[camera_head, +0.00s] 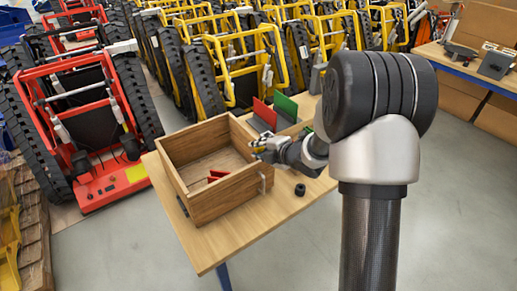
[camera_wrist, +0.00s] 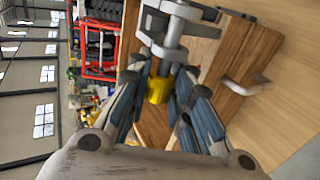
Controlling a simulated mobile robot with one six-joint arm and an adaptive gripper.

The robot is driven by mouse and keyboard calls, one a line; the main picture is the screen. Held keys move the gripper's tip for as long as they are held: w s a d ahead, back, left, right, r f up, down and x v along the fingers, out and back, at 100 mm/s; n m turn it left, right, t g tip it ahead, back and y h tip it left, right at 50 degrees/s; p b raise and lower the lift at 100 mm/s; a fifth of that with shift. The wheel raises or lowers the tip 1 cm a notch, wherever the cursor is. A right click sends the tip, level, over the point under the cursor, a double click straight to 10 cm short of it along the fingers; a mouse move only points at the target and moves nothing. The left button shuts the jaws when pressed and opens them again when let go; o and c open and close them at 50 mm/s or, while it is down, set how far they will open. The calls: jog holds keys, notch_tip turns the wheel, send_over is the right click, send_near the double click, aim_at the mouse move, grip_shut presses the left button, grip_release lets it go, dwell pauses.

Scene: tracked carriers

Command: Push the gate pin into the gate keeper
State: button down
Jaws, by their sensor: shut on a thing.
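My gripper (camera_wrist: 162,82) has its blue-padded fingers closed around a small yellow piece (camera_wrist: 157,92), which looks like the grip of the gate pin. In the head view my gripper (camera_head: 258,149) is at the right wall of an open wooden box (camera_head: 225,200). Grey metal fittings with rings and a bar (camera_wrist: 168,50) lie just beyond the yellow piece in the wrist view, by the box's wood. I cannot tell which part is the gate keeper or how far the pin sits in it. The fingers hide part of the pin.
The box stands on a wooden table (camera_head: 218,248). A metal handle (camera_wrist: 247,84) is on its outer face. A red part (camera_head: 217,175) lies inside. A black ring (camera_head: 300,190) lies on the table. Red (camera_head: 265,112) and green (camera_head: 287,107) panels stand behind. Tracked carriers (camera_head: 75,125) fill the background.

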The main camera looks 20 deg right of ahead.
jog(key=shift+w+d, duration=0.15)
jog(key=shift+d, duration=0.4)
jog(key=shift+w+d+r, duration=0.1)
jog(key=shift+d+r, duration=0.15)
jog(key=shift+d, duration=0.1)
dwell(1.5)
jog(key=c, duration=1.4)
grip_release()
jog(key=shift+o, duration=0.2)
jog(key=shift+f, duration=0.25)
jog(key=shift+s, duration=0.2)
jog(key=a+v, duration=0.1)
jog(key=v, duration=1)
jog(key=shift+s+r, duration=0.3)
jog(key=shift+r, duration=0.15)
jog(key=shift+c, duration=0.5)
